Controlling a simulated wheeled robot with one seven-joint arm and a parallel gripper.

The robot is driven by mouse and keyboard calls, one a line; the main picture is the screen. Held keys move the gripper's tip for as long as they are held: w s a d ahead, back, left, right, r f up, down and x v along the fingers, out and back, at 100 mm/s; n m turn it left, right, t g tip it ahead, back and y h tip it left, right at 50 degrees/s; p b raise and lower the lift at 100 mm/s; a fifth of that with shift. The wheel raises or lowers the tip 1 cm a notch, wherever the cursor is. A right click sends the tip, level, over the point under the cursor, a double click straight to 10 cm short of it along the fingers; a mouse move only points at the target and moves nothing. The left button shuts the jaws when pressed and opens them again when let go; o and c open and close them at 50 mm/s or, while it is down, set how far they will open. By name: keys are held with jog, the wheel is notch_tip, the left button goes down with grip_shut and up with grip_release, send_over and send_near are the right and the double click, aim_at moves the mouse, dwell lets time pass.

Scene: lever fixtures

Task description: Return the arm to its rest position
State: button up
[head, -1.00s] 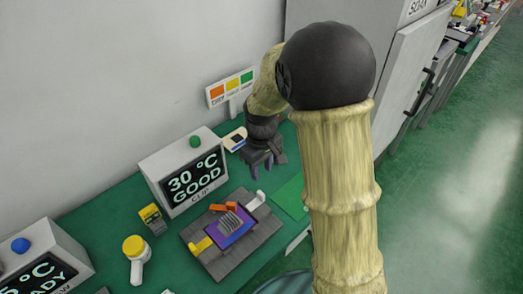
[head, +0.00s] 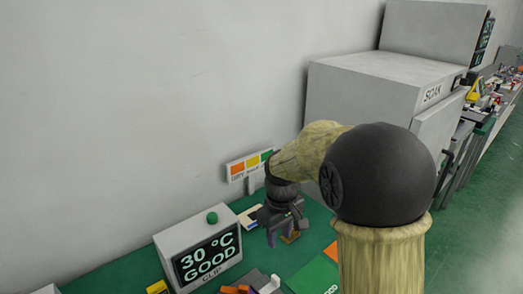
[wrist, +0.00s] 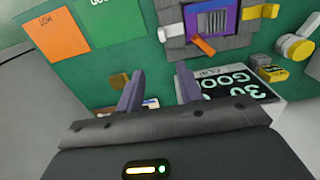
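My gripper (head: 284,232) hangs above the green bench, just right of the display box (head: 200,255) that reads "30 °C GOOD". In the wrist view its two purple-grey fingers (wrist: 160,88) are apart with nothing held between them. A small brown block (wrist: 118,80) shows beside the left finger, outside the gap. My arm's dark elbow covers part of the right side.
A colour sign (head: 250,165) stands behind my gripper by the wall. A large grey SOAK cabinet (head: 365,95) stands behind my arm at the right. Green and orange cards (wrist: 62,35) lie on the bench.

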jog(key=s+d+m+t+p, duration=0.2)
jog(key=s+d+m, duration=0.5)
jog(key=s, duration=0.5)
jog(key=shift+s+d+f+t+p, duration=0.3)
jog(key=shift+s+d+p, duration=0.1)
jog(key=shift+d+p, duration=0.15)
